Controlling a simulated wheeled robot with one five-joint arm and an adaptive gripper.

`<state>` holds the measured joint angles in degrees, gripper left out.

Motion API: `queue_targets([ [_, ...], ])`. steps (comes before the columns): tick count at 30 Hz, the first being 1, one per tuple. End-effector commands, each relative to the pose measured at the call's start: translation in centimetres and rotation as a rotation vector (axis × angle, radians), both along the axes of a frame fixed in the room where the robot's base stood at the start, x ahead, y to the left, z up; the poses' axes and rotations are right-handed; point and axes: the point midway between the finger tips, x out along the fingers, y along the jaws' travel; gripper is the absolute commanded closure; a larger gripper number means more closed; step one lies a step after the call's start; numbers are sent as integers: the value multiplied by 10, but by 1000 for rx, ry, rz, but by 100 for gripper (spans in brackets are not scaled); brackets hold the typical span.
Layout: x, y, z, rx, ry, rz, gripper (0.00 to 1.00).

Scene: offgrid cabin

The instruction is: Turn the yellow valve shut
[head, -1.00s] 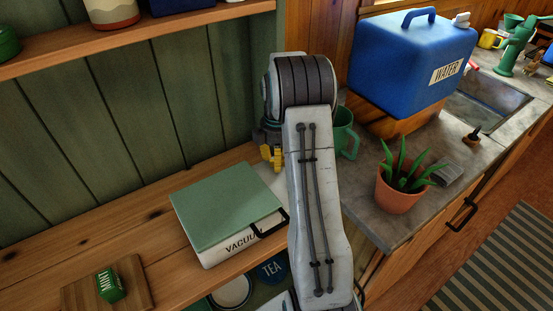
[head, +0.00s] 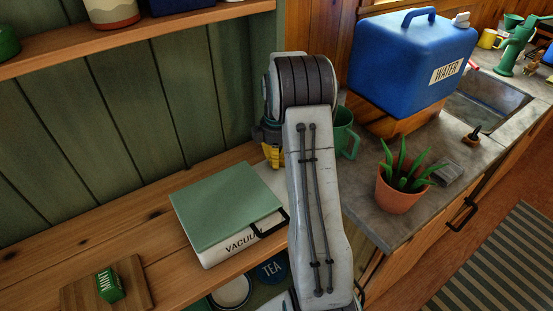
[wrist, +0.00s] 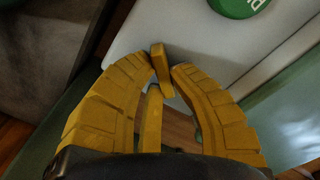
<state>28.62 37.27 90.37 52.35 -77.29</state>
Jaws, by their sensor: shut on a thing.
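The yellow valve handle (wrist: 160,60) shows in the wrist view as a narrow bar between the fingertips of my gripper (wrist: 163,76). The yellow, ridged fingers are closed in on it from both sides and hide part of it. Another narrow yellow piece lies lower between the fingers; I cannot tell whether it belongs to the valve. In the head view my gripper (head: 273,156) points down behind my arm, near the back wall, and the valve cannot be made out there.
A pale surface with a green round label (wrist: 238,6) lies beyond the fingers. In the head view, a green-lidded vacuum box (head: 228,205) stands left of my arm. A green mug (head: 345,133), potted plant (head: 401,190) and blue water container (head: 410,65) stand to the right.

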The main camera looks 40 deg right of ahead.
Motion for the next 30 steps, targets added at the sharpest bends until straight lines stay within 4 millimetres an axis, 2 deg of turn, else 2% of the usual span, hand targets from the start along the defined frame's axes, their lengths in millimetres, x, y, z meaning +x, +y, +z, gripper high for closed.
queue_targets([
  [18,-2,-3,-1,1,2,-565,100],
  [30,-3,-4,-1,0,3,-828,100],
])
